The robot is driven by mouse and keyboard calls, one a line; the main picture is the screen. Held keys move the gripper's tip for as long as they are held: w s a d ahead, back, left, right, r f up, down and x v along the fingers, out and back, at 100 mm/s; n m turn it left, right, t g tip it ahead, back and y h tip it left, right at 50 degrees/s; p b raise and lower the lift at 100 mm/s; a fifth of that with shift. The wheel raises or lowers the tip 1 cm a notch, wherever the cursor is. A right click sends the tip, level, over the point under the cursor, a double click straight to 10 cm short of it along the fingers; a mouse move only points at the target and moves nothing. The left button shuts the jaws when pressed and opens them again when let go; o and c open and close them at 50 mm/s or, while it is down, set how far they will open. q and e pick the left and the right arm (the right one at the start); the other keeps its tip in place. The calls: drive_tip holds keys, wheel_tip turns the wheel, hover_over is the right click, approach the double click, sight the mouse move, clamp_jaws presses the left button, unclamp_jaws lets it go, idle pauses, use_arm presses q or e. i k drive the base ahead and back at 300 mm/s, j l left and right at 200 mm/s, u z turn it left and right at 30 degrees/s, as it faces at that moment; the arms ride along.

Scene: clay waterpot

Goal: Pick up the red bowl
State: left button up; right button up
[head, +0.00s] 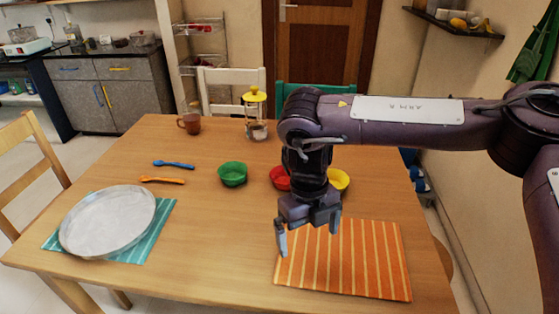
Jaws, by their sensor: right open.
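The red bowl (279,178) stands on the wooden table, between a green bowl (232,174) on its left and a yellow bowl (339,179) on its right. My right arm hides the right part of the red bowl. My right gripper (308,236) hangs fingers down in front of the bowls, above the far left part of an orange striped mat. It is open and nothing shows between its fingers. My left gripper is not in view.
The orange mat (382,268) is bare. A round metal tray (108,222) lies on a teal mat (160,224) at left. Blue (174,164) and orange (162,181) utensils lie between. A brown mug (190,123) and a yellow-lidded jar (256,118) stand farther back. The table's middle front is clear.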

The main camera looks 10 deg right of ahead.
sight(280, 179)
drive_tip(key=i, duration=0.95)
